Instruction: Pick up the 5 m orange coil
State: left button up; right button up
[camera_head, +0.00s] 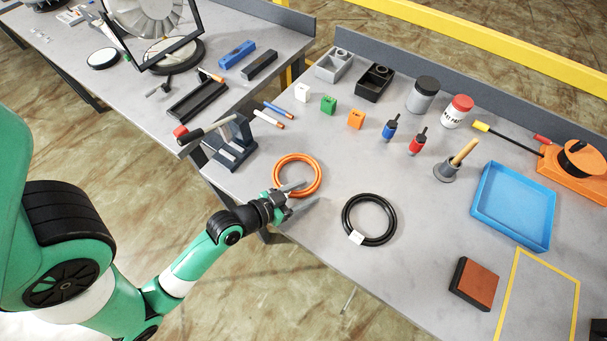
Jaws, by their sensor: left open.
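The orange coil (318,164) lies flat on the grey table near its left front edge. My left gripper (299,196) is open at the coil's lower left side, with its fingers pointing right. The fingers overlap the lower part of the coil in the picture and hide some of it. I cannot tell whether they touch it or are above it. My right gripper is not in view.
A black coil (346,218) with a white tag lies to the right. A clamp-like stand (234,146) is left of the orange coil. A blue tray (513,240) and a brown block (476,283) are further right. Small blocks (328,104) stand behind.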

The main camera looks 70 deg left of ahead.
pick_arm(q)
jog(key=shift+s, duration=0.2)
jog(key=shift+c, duration=0.2)
grip_shut()
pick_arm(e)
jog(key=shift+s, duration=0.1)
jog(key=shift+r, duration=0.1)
